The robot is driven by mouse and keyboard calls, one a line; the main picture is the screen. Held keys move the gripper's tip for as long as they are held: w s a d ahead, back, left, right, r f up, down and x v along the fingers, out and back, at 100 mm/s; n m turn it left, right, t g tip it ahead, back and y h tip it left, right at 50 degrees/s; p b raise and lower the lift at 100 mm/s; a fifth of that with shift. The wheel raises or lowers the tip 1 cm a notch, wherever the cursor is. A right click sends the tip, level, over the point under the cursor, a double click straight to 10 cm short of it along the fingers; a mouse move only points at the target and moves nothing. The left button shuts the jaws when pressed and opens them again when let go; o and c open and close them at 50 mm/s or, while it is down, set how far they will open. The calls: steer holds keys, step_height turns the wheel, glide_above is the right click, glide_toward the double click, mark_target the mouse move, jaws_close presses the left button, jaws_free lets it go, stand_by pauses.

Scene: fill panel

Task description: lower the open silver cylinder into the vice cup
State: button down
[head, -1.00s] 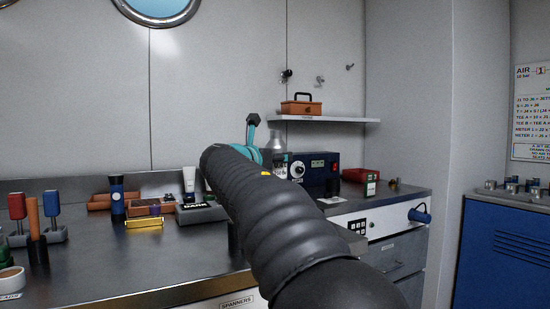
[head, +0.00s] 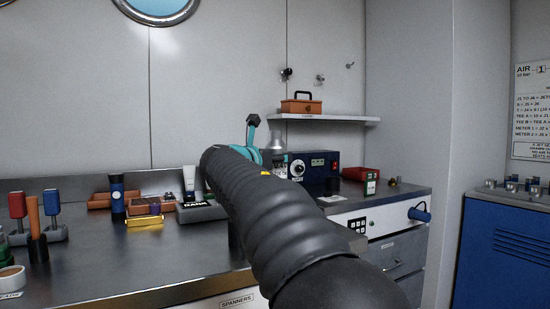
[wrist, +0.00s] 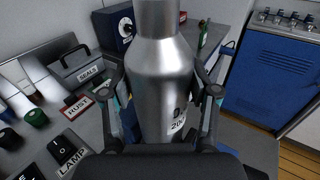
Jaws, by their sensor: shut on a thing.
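The silver cylinder (wrist: 158,70) stands large in the middle of the wrist view, with a narrower neck at the top and a numbered white label on its lower side. My gripper (wrist: 161,95) is shut on it, one dark finger on each side. A teal part with a dark knob (head: 252,132) stands just left of the neck. The vice cup cannot be made out; the cylinder's lower end is hidden.
A blue box with a dial (head: 313,167) stands right of the cylinder, near a red tray (head: 361,174). A shelf (head: 325,119) with a brown toolbox (head: 301,106) is above. A yellow bar (head: 144,221) lies left on the bench. Bare bench (head: 130,262) is at front left.

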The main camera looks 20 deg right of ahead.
steer(key=shift+f+b, duration=0.95)
steer(key=shift+f, duration=0.45)
